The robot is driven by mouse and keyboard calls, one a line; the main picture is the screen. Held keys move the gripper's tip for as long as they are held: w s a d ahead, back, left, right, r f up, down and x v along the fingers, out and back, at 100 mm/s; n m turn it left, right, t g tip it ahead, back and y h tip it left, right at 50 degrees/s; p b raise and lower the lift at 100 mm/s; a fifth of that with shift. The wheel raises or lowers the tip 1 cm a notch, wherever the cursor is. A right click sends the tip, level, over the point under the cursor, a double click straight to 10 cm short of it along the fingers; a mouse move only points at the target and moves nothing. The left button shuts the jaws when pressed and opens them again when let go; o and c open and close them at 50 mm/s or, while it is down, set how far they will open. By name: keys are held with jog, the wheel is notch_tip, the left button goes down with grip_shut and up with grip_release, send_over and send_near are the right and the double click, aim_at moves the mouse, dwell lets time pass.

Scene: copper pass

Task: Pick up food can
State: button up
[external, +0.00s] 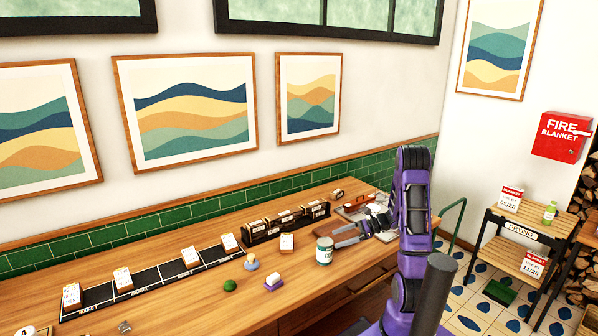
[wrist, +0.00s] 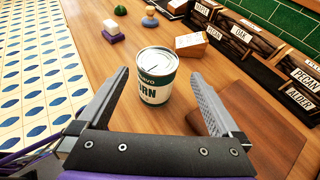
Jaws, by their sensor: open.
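The food can (external: 324,250) stands upright on the wooden counter, with a green and white label and a pale metal lid. In the wrist view the can (wrist: 156,78) is ahead of my gripper, roughly centred between the two fingers and beyond or just at their tips. Part of its label text shows. My gripper (external: 345,236) is open beside the can in the external view. In the wrist view my gripper (wrist: 157,92) has its grey fingers spread wide, with nothing held.
A small box (wrist: 191,45) stands right behind the can. A purple and white block (wrist: 112,30), a green lump (wrist: 120,10) and a knobbed object (wrist: 150,18) lie farther off. Labelled wooden bins (wrist: 240,35) line the right. Bare counter (wrist: 90,50) lies left of the can.

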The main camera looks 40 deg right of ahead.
aim_at(330, 241)
jog(key=x, duration=0.4)
jog(key=shift+w+a+f, duration=0.15)
jog(key=shift+w+a, duration=0.05)
jog(key=shift+a, duration=0.05)
jog(key=x, duration=0.4)
jog(key=shift+s+a+f, duration=0.15)
jog(key=shift+s+f, duration=0.05)
jog(key=shift+w+a+f, duration=0.2)
jog(key=shift+w+a, duration=0.1)
jog(key=shift+a, duration=0.1)
grip_shut()
